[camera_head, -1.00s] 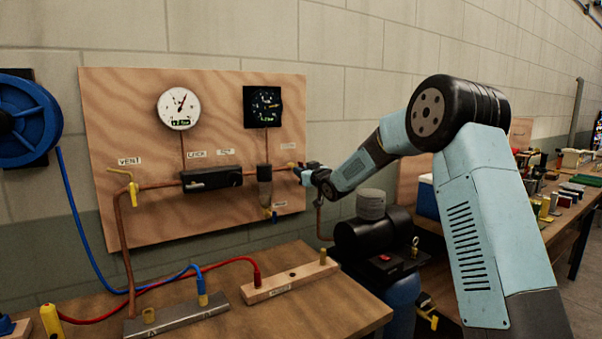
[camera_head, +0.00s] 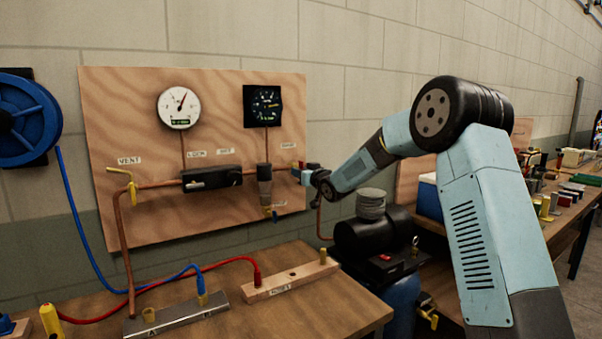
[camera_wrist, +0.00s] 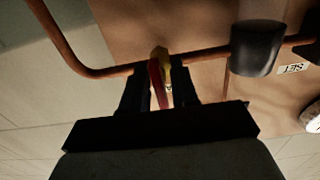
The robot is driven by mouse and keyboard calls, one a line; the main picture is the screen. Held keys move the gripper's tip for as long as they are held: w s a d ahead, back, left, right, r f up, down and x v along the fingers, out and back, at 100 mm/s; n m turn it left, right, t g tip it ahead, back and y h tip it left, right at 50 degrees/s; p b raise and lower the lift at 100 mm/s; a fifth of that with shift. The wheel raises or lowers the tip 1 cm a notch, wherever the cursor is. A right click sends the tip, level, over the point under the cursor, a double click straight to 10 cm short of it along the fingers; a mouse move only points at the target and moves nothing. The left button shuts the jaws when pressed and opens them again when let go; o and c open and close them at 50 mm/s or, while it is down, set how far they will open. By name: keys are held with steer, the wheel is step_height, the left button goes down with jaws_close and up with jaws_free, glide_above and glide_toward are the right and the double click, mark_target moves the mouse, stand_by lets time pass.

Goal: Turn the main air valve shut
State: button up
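The main air valve sits on the copper pipe near the board's right edge. In the wrist view its brass body (camera_wrist: 159,54) and red lever (camera_wrist: 155,84) are visible; in the head view a bit of red lever (camera_head: 301,165) shows beside my gripper. My gripper (camera_head: 305,175) is at the valve. In the wrist view its two dark fingers (camera_wrist: 160,88) stand either side of the lever, with a narrow gap at the right finger. The fingers look open around the lever rather than clamped; the lever's lower end is hidden by the gripper.
The plywood board (camera_head: 215,225) also carries a white gauge (camera_head: 179,107), a dark gauge (camera_head: 266,105), a black regulator block (camera_head: 211,178) and a yellow vent valve (camera_head: 132,185). A compressor (camera_head: 372,238) stands below my arm. The bench (camera_head: 300,312) holds hoses and fitting blocks.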

steer(key=shift+o, duration=0.5)
steer(key=shift+r, duration=0.2)
steer(key=shift+d, duration=0.1)
steer(key=shift+s+d, duration=0.15)
steer(key=shift+s, duration=0.05)
steer(key=v, duration=1.3)
steer(key=shift+s, duration=0.1)
